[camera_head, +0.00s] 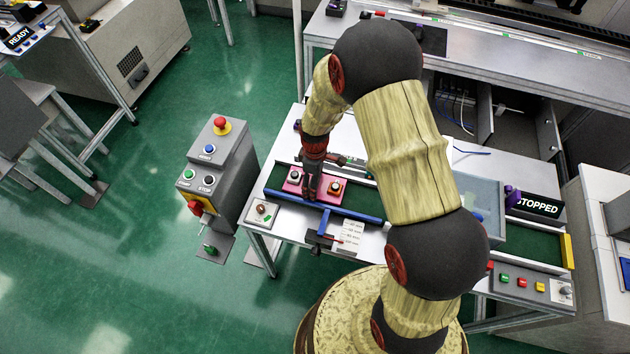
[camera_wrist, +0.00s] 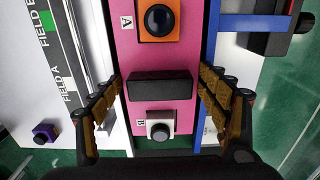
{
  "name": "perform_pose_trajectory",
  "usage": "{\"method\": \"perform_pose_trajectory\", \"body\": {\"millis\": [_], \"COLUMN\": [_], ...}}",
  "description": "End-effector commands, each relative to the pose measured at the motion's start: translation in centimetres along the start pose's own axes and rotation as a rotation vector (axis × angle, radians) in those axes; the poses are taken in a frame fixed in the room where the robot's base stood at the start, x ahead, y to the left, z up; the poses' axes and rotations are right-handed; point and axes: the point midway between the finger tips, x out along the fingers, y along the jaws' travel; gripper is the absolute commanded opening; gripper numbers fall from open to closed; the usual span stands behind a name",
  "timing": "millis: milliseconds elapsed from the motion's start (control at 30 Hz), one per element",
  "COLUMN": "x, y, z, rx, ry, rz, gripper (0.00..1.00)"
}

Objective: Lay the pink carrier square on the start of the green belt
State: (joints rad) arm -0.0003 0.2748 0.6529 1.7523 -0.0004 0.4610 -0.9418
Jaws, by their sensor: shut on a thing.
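The pink carrier square (camera_head: 322,192) is at the left end of the green belt (camera_head: 362,200) in the head view. It carries a white block and an orange block. In the wrist view the pink carrier (camera_wrist: 183,70) shows an orange block marked A (camera_wrist: 159,20), a dark raised bar (camera_wrist: 160,87) and a white block marked B (camera_wrist: 160,127). I cannot tell whether the carrier touches the belt.
A blue rail (camera_head: 330,208) runs along the belt's near side. A translucent cover (camera_head: 480,205) stands over the belt farther right, beside a STOPPED sign (camera_head: 537,205). A grey control box (camera_head: 212,175) stands left of the table. My arm hides the belt's middle.

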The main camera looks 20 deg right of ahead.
Motion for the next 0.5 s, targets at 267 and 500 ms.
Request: {"method": "perform_pose_trajectory", "body": {"millis": [267,500], "x": [0.83,0.93], "y": [0.08,-0.01], "z": [0.01,0.09], "rx": [0.000,0.000], "ry": [0.001,-0.001], "rz": [0.002,0.000], "gripper": [0.39,0.86]}}
